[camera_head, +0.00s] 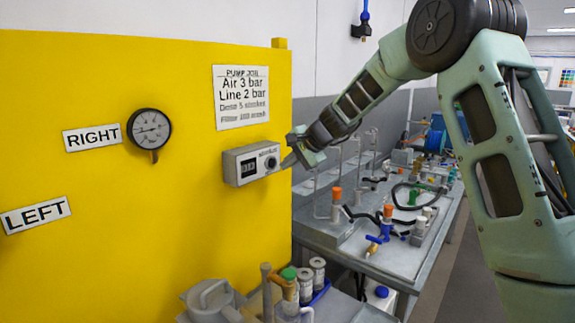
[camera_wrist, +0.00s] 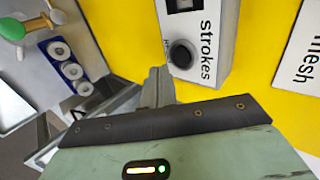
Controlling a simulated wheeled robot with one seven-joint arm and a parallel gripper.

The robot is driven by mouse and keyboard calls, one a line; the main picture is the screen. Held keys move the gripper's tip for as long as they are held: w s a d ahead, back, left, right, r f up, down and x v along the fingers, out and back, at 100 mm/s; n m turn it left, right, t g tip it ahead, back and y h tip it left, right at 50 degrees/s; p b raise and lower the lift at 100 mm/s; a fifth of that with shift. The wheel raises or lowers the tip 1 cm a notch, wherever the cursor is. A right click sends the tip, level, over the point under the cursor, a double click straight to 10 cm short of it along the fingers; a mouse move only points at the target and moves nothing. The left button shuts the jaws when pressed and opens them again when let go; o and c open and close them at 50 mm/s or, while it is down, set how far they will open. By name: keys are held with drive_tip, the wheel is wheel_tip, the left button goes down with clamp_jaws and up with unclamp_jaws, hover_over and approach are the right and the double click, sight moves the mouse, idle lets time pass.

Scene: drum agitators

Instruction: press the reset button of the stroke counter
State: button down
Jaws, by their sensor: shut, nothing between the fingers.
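The stroke counter (camera_head: 238,168) is a grey box on the yellow panel, with a dark display window. Its round black reset button (camera_head: 271,162) is on the right part of its face. In the wrist view the counter (camera_wrist: 205,75) shows the word "Strokes" beside the black button (camera_wrist: 182,54). My gripper (camera_head: 287,161) is shut and empty, with its tips close to the counter's right end. In the wrist view the fingertips (camera_wrist: 158,74) appear just left of and below the button. I cannot tell whether they touch the box.
The yellow panel (camera_head: 90,210) also carries a pressure gauge (camera_head: 149,129), RIGHT and LEFT labels and a pump job sheet (camera_head: 241,97). A grey bench (camera_head: 345,245) with orange-topped valves and hoses stands to the right. Capped containers (camera_head: 317,272) are below the panel.

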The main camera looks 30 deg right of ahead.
drive_tip(key=b+v, duration=0.3)
drive_tip(key=v, duration=0.7)
drive_tip(key=shift+d, duration=0.1)
idle(0.4)
drive_tip(key=s+a+f+n+g+b, duration=0.1)
drive_tip(key=s+a+f+n+g, duration=0.15)
drive_tip(key=s+a+f, duration=0.4)
drive_tip(key=s+a+f+n+g+b, duration=0.15)
drive_tip(key=s+a+n, duration=0.25)
drive_tip(key=a, duration=0.5)
drive_tip(key=s+a+f+n+g+b, duration=0.1)
drive_tip(key=s+a+f+n+g, duration=0.15)
drive_tip(key=s+a+f, duration=0.35)
drive_tip(key=s+a+f+n+h, duration=0.1)
drive_tip(key=s+f+n, duration=0.2)
drive_tip(key=s, duration=0.4)
drive_tip(key=s+a+f+n+g+h+b, duration=0.1)
drive_tip(key=s+f+n, duration=0.3)
drive_tip(key=s, duration=0.4)
drive_tip(key=s+a+f+n+g+h+b, duration=0.1)
drive_tip(key=s+a+f+n, duration=0.1)
drive_tip(key=s+n, duration=0.3)
drive_tip(key=s+f, duration=0.1)
drive_tip(key=s, duration=0.2)
drive_tip(key=shift+s+a+f, duration=0.25)
drive_tip(key=shift+a+f, duration=0.05)
drive_tip(key=shift+a, duration=0.05)
